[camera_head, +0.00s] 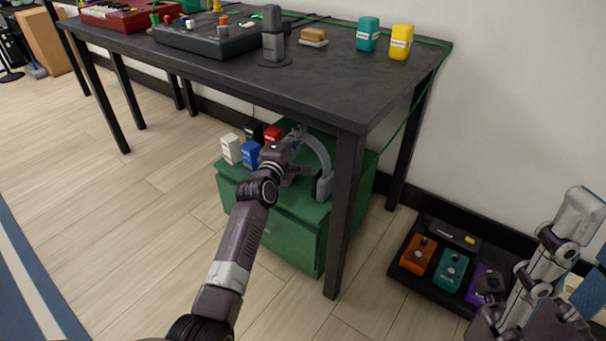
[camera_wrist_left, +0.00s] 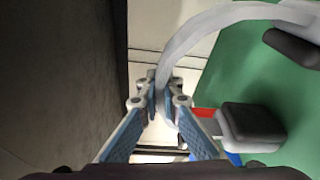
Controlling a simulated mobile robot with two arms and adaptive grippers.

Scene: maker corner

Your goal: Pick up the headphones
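The grey headphones (camera_head: 322,160) stand on the green cabinet under the table, with the band arching up and one ear cup at the right. My left gripper (camera_head: 289,149) is at the left side of the band. In the left wrist view the band of the headphones (camera_wrist_left: 190,38) runs down between the close-set fingertips of my left gripper (camera_wrist_left: 163,101), which look shut on it. Part of the headphones is hidden behind the gripper in the head view. My right arm is at the lower right; its fingers cannot be made out clearly.
The green cabinet (camera_head: 292,238) stands beside a black table leg (camera_head: 343,215), close to my left gripper. White, blue and red boxes (camera_head: 231,148) stand left of it. The black table (camera_head: 330,87) is overhead. A pedal board (camera_head: 408,273) lies on the floor at right.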

